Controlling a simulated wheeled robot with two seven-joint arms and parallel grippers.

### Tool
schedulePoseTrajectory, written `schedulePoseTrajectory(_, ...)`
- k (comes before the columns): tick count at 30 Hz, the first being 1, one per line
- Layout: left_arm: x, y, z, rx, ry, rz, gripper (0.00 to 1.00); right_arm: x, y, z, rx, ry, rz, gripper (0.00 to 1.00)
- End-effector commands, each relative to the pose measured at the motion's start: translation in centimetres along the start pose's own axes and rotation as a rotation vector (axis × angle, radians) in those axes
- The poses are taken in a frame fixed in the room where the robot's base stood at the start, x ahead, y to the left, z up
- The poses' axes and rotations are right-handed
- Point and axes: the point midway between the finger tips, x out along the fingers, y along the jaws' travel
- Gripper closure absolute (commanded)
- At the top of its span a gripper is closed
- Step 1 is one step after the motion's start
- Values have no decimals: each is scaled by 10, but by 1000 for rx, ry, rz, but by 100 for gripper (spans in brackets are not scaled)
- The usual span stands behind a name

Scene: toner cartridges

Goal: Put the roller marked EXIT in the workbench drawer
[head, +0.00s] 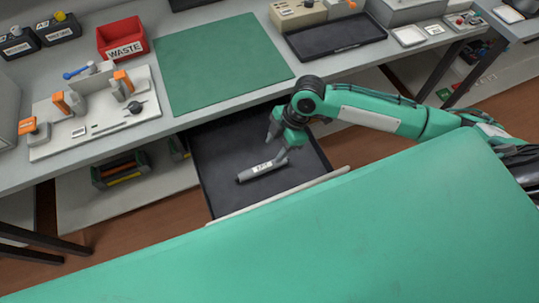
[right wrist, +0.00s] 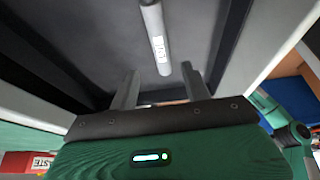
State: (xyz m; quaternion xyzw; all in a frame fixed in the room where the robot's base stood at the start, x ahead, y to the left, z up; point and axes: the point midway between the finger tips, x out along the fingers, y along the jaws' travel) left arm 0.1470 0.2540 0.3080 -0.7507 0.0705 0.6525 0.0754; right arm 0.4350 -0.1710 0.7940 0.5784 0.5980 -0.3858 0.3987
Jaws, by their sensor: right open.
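The grey roller (head: 262,168) has a white label that reads EXIT. It lies in the open workbench drawer (head: 222,145), on the dark drawer floor. In the right wrist view the roller (right wrist: 154,30) extends away from the fingers, with its near end in line with the gap between them. My right gripper (head: 277,147) is open over the drawer, at the roller's right end. Its two fingers (right wrist: 160,75) are apart with nothing gripped; I cannot tell whether one touches the roller. My left gripper is not in view.
The workbench above holds a green mat (head: 220,60), a red WASTE bin (head: 122,38), a white tray with orange-handled parts (head: 50,147) and a black tray (head: 335,38). The drawer's pale front edge (head: 270,202) faces me. The drawer floor around the roller is clear.

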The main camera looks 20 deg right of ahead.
Motion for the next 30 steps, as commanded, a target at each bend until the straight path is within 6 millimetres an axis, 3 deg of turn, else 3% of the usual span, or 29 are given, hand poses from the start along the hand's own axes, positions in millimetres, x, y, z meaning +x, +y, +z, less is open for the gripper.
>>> schedulePoseTrajectory(7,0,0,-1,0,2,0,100,-22,0,0,-1,0,-1,52)
schedulePoseTrajectory(24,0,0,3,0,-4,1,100,-24,0,0,0,0,-1,52)
schedulePoseTrajectory(30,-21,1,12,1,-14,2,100,-48,0,-10,0,0,0,52)
